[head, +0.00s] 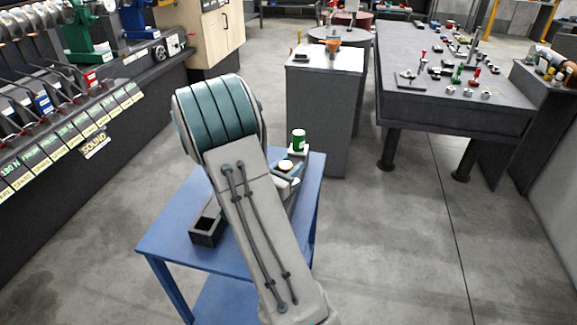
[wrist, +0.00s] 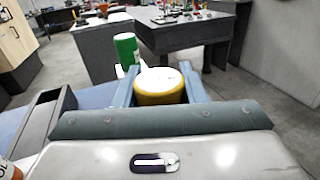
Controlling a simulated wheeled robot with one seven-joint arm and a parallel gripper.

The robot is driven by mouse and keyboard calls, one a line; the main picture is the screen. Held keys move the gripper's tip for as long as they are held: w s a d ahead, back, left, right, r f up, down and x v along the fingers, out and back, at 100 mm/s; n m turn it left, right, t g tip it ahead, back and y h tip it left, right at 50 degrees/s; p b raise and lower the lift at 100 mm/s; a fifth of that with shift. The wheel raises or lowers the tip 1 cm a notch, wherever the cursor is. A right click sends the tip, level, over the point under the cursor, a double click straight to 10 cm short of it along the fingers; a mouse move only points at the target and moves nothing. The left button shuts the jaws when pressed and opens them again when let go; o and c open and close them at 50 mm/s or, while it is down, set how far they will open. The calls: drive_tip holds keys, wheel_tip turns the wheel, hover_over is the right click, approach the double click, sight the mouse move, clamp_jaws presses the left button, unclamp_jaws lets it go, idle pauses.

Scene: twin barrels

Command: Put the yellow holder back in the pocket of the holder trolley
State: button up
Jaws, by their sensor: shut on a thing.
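The yellow holder (wrist: 162,95) is a short round piece with a pale top, seen between my fingers in the wrist view. In the head view its pale top (head: 286,165) shows just past my arm. My gripper (wrist: 160,80) is shut on it, with one blue-grey finger on each side. The holder trolley (head: 172,238) is a blue table under my arm. A black open-topped box (head: 205,232) stands on its left part and also shows at the left of the wrist view (wrist: 40,120). My arm hides much of the trolley top. I cannot tell whether the holder touches the trolley.
A green cylinder with a white top (head: 299,140) stands just beyond my gripper at the trolley's far side. A grey cabinet (head: 322,110) stands behind it. A dark table with several small parts (head: 450,100) is at the back right. The floor right of the trolley is clear.

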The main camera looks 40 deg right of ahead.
drive_tip(key=shift+f+b, duration=0.5)
drive_tip(key=shift+f, duration=0.1)
drive_tip(key=o, duration=1.2)
drive_tip(key=shift+o, duration=0.2)
drive_tip(key=shift+r, duration=0.55)
wheel_tip(320, 180, up, 3)
drive_tip(key=shift+f, duration=0.1)
drive_tip(key=s+d+r, duration=0.6)
drive_tip(key=s+r, duration=0.1)
drive_tip(key=s, duration=0.3)
drive_tip(key=shift+d+r, duration=0.1)
